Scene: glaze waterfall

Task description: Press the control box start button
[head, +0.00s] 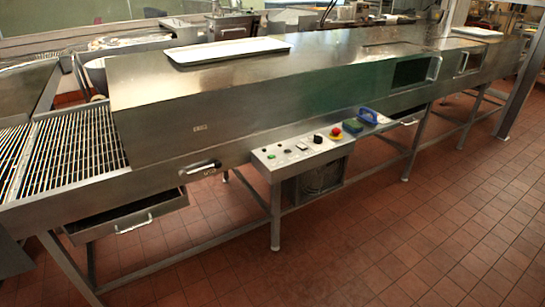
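The control box (303,160) juts out from the front of the long steel glazing machine, near the middle of the head view. On its sloped top, toward the left end, is a small dark green button (271,156); I cannot read any label that marks it as start. Several small light and dark controls sit to its right. A black knob (318,138) and a red mushroom button (336,132) on a yellow base follow further right. Neither of my grippers is in view.
A green block (352,126) and a blue-handled item (368,117) lie at the box's right end. A wire conveyor (75,150) is at the left, with an open drawer (125,218) below. A white tray (228,51) lies on the hood. The tiled floor (400,240) in front is clear.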

